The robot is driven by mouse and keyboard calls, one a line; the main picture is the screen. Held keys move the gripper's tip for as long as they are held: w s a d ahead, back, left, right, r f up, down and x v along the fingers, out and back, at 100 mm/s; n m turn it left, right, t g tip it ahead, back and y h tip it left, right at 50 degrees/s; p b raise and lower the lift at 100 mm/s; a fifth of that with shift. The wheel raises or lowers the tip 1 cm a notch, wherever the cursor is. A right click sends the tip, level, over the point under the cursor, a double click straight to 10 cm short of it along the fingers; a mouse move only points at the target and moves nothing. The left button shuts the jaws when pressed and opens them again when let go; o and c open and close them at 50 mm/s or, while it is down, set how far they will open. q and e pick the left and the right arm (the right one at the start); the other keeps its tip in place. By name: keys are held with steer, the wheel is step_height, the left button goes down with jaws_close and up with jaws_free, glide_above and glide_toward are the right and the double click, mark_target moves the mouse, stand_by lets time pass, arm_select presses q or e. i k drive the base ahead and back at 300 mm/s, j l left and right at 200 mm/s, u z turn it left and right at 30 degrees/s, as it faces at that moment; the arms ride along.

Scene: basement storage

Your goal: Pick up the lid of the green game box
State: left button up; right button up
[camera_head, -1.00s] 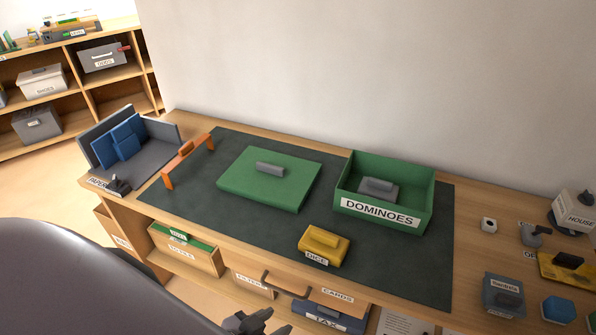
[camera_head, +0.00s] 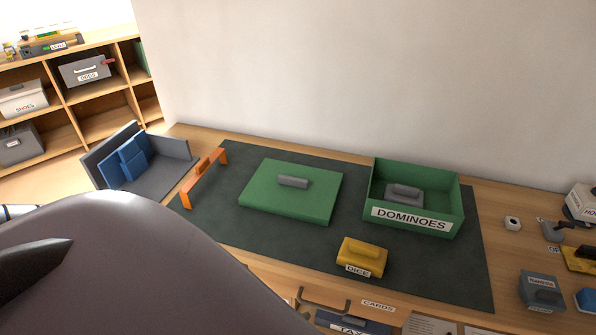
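The green lid (camera_head: 275,206) lies flat on the dark mat, left of the open box, with a grey bar handle on its top. The green game box (camera_head: 412,219) stands open to its right, labelled DOMINOES, with a grey handled block (camera_head: 403,198) inside. I cannot make out either gripper in the head view. A large grey part of my own body covers the lower left, with a dark pointed part at the left edge.
A yellow DICE box (camera_head: 362,257) sits on the dark mat (camera_head: 310,246) in front of the lid. An orange bridge-shaped piece (camera_head: 204,177) and a grey tray with blue blocks (camera_head: 132,158) stand to the left. Small items crowd the right end. Mat space surrounds the lid.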

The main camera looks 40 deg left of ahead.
mark_target(296, 191)
steer(key=k+j+z, duration=0.15)
steer(key=j, duration=0.2)
steer(key=k+j+z, duration=0.15)
steer(key=j, duration=0.2)
steer(key=k+j, duration=0.25)
steer(key=k+j+z, duration=0.1)
steer(key=j, duration=0.35)
steer(key=k, duration=0.1)
